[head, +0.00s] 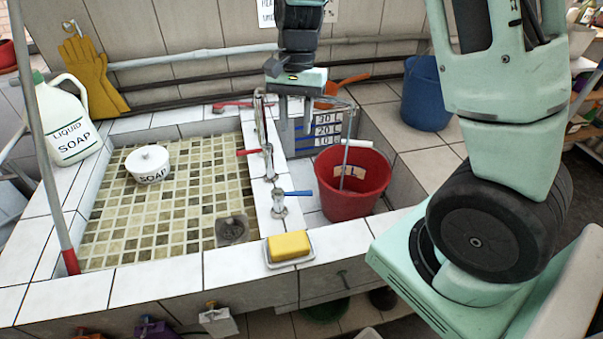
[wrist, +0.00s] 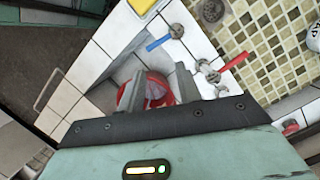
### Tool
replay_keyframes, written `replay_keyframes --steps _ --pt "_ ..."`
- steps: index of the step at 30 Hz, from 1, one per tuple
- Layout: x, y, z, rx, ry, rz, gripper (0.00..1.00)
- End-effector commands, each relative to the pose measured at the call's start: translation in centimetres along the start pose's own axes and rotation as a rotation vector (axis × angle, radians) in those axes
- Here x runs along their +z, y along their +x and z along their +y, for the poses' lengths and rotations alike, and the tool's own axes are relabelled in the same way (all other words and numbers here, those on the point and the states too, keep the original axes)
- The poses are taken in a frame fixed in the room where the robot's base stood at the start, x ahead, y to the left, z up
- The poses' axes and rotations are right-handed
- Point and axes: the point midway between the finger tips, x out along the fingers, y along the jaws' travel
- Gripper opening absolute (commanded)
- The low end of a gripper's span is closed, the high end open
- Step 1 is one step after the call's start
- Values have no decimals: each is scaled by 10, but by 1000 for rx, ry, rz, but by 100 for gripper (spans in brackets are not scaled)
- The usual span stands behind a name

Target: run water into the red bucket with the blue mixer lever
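The red bucket (head: 368,192) stands upright in the recess right of the tiled basin. A thin pale vertical line, possibly a water stream (head: 346,150), runs from below the spout (head: 335,101) into it; I cannot tell for sure. The blue mixer lever (head: 298,193) points right from its chrome tap on the divider. It also shows in the wrist view (wrist: 157,43). My gripper (head: 296,118) hangs behind the taps, fingers apart and empty, away from the blue lever. In the wrist view my gripper (wrist: 158,68) partly hides the bucket (wrist: 155,87).
A red lever (head: 248,152) sits on another tap behind the blue one. A yellow sponge (head: 289,246) lies on a dish at the front. A soap pot (head: 148,168) is in the basin. A blue bucket (head: 424,98) stands at back right. A depth-marked board (head: 327,130) stands behind the red bucket.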

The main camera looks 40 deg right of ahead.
Motion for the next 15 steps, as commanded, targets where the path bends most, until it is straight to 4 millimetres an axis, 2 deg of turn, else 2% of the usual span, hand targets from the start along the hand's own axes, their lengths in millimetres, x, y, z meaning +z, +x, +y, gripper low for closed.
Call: replay_keyframes --steps 1,9,15 --pt "2 -6 0 4 112 2 34" --pt "0 -8 5 2 755 31 34" --pt "-2 -9 9 -8 1115 55 34"
